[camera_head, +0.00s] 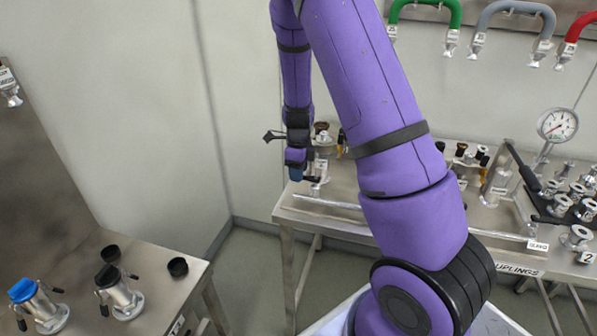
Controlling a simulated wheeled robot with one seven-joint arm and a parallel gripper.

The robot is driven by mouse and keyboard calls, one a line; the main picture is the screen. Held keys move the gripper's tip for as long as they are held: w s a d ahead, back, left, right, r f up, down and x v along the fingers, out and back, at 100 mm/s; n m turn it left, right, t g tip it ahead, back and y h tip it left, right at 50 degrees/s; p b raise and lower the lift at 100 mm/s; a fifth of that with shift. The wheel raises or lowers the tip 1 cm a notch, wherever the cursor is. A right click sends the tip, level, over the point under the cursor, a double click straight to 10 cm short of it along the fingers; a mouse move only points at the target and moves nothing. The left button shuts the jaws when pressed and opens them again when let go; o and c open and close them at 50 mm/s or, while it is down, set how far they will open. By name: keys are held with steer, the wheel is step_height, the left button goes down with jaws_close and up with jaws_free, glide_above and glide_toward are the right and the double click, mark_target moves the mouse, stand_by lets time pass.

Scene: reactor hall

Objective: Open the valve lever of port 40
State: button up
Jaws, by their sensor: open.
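My purple arm reaches over the bench, and my gripper (298,168) points down at its far left end. It is open. Its fingers are small and partly merged with dark and blue parts, so I cannot tell if it touches anything. A metal fitting (321,168) with a pale tag stands just to the right of my gripper, at the left end of the steel bench (330,213). No label reading 40 is legible, so I cannot tell which fitting is port 40. No valve lever shows clearly beside my gripper. My arm hides the middle of the bench.
A pressure gauge (557,126) and several metal couplings (580,200) stand on the bench's right. Hoses, including a green one (425,8), hang behind. A nearer left table (150,270) holds a blue-capped fitting (38,303) and a black-capped fitting (119,290). Floor shows between the tables.

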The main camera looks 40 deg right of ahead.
steer(key=shift+f, duration=0.25)
jaws_close()
